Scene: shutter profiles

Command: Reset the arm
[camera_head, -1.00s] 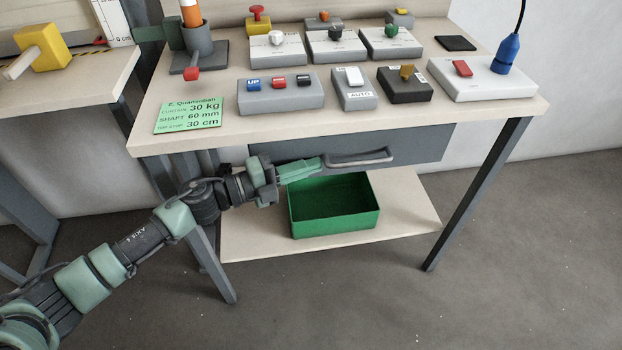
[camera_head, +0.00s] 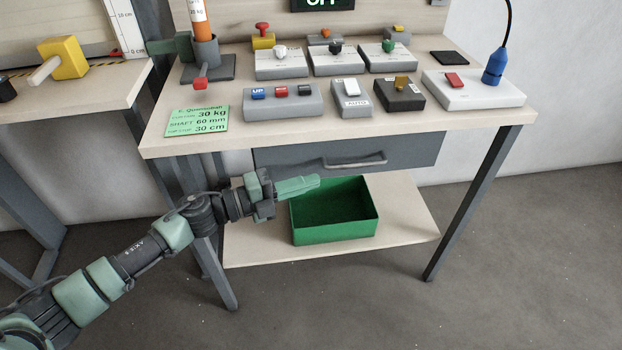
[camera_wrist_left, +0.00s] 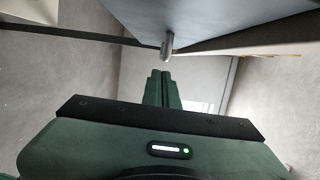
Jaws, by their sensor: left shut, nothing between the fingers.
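My left gripper (camera_head: 300,186) reaches in from the left, below the table top and in front of the table. Its fingers are shut and empty. The fingertips are a little below and left of the grey drawer handle (camera_head: 355,161), apart from it, and above the left rim of the green bin (camera_head: 335,232). In the left wrist view the shut fingers (camera_wrist_left: 161,80) point away from the camera, with the handle end (camera_wrist_left: 167,46) just above them. My right gripper is not in view.
The drawer (camera_head: 415,152) looks closed under the table top (camera_head: 330,128). Button boxes, switches and a blue plug (camera_head: 494,64) stand on top. The green bin sits on the lower shelf (camera_head: 410,215). Table legs (camera_head: 470,205) stand at both sides. The floor in front is clear.

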